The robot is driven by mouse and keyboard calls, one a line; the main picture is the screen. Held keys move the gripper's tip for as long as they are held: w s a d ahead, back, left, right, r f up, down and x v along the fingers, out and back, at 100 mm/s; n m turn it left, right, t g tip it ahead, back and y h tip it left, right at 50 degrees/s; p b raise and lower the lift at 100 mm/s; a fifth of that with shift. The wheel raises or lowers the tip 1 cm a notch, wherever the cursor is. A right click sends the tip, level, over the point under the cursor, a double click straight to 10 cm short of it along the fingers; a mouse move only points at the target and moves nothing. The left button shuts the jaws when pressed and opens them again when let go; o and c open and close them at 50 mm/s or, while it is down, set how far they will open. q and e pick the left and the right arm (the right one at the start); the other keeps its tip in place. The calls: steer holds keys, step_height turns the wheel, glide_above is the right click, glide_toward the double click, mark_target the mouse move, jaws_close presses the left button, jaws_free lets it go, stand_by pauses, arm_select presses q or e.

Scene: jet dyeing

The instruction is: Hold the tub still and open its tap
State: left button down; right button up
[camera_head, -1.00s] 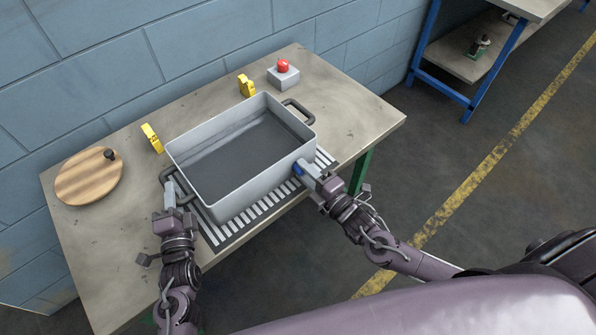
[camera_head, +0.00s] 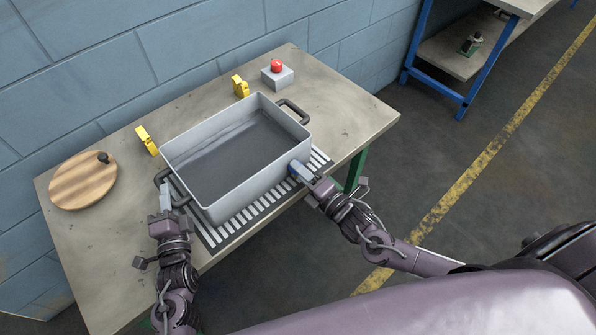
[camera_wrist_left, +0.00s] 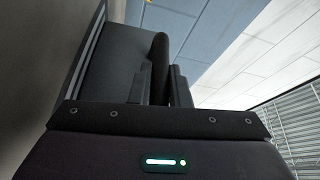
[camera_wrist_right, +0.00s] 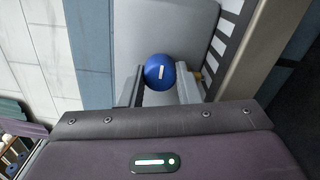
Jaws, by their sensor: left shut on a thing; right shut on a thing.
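The grey rectangular tub (camera_head: 255,193) stands upright on a slatted grate, open at the top, with a dark, empty-looking inside. My left gripper (camera_head: 167,201) is shut on the tub's dark left handle (camera_head: 160,177); the handle also shows between the fingers in the left wrist view (camera_wrist_left: 159,55). My right gripper (camera_head: 299,172) is at the front right of the tub, shut on the blue tap knob (camera_wrist_right: 159,72). The knob has a pale upright mark in the right wrist view. In the head view the fingers mostly hide the knob.
The grate (camera_head: 255,212) lies on a worn table (camera_head: 120,235) against a blue block wall. Two yellow clips (camera_head: 146,140) (camera_head: 240,86) stand behind the tub. A round wooden lid (camera_head: 82,182) lies at left, a red button box (camera_head: 277,75) at the back.

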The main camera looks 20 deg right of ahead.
steer(key=o, duration=1)
steer(key=shift+s, duration=0.15)
steer(key=v, duration=1.1)
steer(key=shift+s+d, duration=0.15)
steer(key=shift+s, duration=0.2)
